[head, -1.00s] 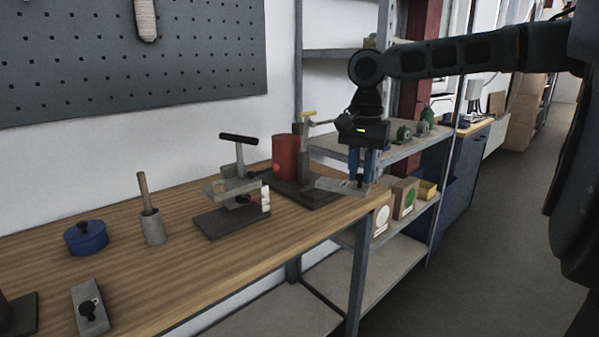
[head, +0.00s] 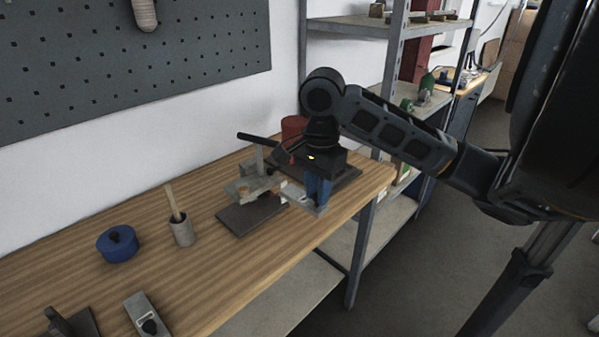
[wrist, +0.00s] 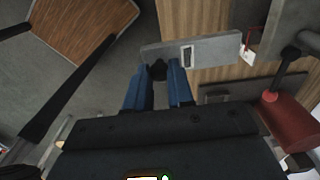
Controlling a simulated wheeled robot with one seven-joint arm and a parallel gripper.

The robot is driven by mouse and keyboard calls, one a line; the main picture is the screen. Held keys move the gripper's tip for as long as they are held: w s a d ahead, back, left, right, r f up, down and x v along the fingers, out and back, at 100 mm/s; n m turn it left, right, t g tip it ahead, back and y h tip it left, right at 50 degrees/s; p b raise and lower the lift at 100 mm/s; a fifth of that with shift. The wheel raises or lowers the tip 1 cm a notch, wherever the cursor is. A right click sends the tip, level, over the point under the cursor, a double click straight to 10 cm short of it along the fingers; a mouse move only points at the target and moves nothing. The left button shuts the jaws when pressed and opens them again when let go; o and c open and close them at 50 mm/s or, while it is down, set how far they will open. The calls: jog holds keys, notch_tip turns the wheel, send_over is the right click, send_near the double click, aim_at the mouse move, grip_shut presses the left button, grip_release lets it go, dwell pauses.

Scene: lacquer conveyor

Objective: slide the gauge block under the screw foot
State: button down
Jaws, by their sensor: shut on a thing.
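The gauge block, a flat grey bar (head: 296,197) with a black knob, is held low over the table's right end. In the wrist view the bar (wrist: 217,50) lies across my blue fingertips. My gripper (head: 317,192) is shut on its knob end. The screw fixture, a grey frame (head: 240,188) on a dark base plate (head: 250,217) with a black T-handle (head: 259,143), stands just left. The bar's free end is close beside the fixture, near a white tag (wrist: 247,54). The screw foot is hidden, and I cannot tell whether the bar touches the fixture.
A red cylinder (head: 292,127) on a dark stand is behind my gripper. The table's front edge is close by.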

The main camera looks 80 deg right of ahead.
aim_at(314, 206)
jog(key=shift+w+a+r, duration=0.1)
jog(key=shift+w+a, duration=0.15)
jog(key=shift+w, duration=0.05)
jog(key=shift+f+b, duration=0.4)
jog(key=shift+f, duration=2.25)
jog(key=shift+w+f+b, duration=0.1)
jog(key=shift+f+b, duration=1.3)
jog(key=shift+b, duration=0.2)
jog(key=shift+w+d+f+b, duration=0.4)
jog(key=shift+w+d, duration=0.1)
jog(key=shift+w, duration=0.2)
jog(key=shift+w+d+r+p, duration=0.1)
jog(key=shift+w+d+p, duration=0.35)
jog(key=shift+w, duration=0.3)
jog(key=shift+w+d+r+p, duration=0.1)
jog(key=shift+w+d+p, duration=0.3)
jog(key=shift+w, duration=0.3)
jog(key=c, duration=1.8)
grip_release()
jog(key=shift+w+d+p, duration=0.3)
jog(key=shift+w+d, duration=0.2)
jog(key=shift+w, duration=0.3)
jog(key=shift+c, duration=0.2)
jog(key=o, duration=0.3)
jog(key=shift+w+d+r, duration=0.1)
jog(key=shift+w+d, duration=0.1)
jog(key=shift+w, duration=0.2)
jog(key=shift+o, duration=0.3)
jog(key=o, duration=1.5)
